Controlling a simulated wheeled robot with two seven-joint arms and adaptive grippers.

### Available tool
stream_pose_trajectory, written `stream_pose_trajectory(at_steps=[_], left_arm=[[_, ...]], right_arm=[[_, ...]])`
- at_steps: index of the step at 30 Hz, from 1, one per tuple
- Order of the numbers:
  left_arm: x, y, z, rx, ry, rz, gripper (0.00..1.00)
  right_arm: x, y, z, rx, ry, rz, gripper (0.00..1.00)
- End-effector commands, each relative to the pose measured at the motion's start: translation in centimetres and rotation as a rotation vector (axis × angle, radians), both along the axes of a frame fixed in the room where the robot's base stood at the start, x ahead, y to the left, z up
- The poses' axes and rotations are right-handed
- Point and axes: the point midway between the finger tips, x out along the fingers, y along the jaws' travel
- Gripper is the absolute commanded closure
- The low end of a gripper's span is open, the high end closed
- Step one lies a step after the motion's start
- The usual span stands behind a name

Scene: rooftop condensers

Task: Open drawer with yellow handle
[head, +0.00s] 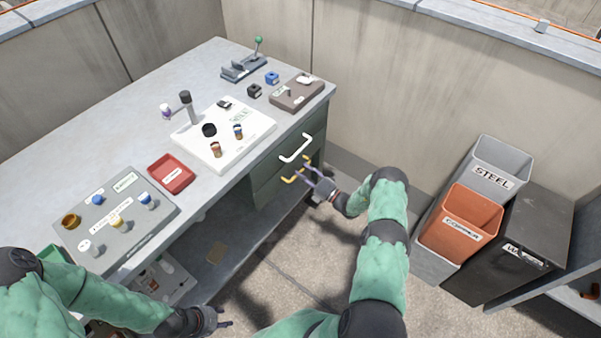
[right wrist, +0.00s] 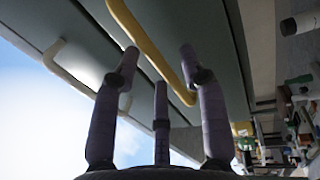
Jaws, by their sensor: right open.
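The yellow handle (head: 290,179) is on the lower drawer front (head: 270,188) of the green-grey unit under the bench's right end. The drawer looks closed. In the right wrist view the yellow handle (right wrist: 150,48) runs slantwise between my fingertips. My right gripper (head: 307,175) is open just right of the handle, fingers pointing at it. It also shows in the right wrist view (right wrist: 159,68). I cannot tell whether a finger touches the handle. My left gripper (head: 222,318) is low at the bench's front, away from the drawers; its jaw state is unclear.
A white handle (head: 296,149) sits on the drawer above, close over my right gripper. The bench top (head: 215,80) holds a white board, a red tray (head: 171,173) and a grey panel. Bins, including an orange one (head: 462,222), stand at right. Floor between is clear.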

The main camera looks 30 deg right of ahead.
Motion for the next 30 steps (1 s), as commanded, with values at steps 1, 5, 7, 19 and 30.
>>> stream_pose_trajectory(at_steps=[1,5,7,19,30], left_arm=[[0.00,0.00,-0.24,0.000,0.000,0.000,0.60],[0.01,0.00,-0.39,0.000,0.000,0.000,0.60],[0.00,0.01,-0.41,0.000,0.000,0.000,0.60],[0.01,0.00,-0.38,0.000,0.000,0.000,0.60],[0.01,0.01,0.14,0.000,0.000,0.000,0.60]], right_arm=[[0.49,0.24,0.03,-0.001,-0.001,0.002,0.57],[1.23,0.56,0.23,0.001,0.000,0.001,0.57],[1.40,0.61,0.27,0.001,0.001,0.000,0.57],[1.44,0.62,0.32,0.000,0.001,0.000,0.96],[0.70,1.15,0.43,0.001,0.002,0.000,1.00]])
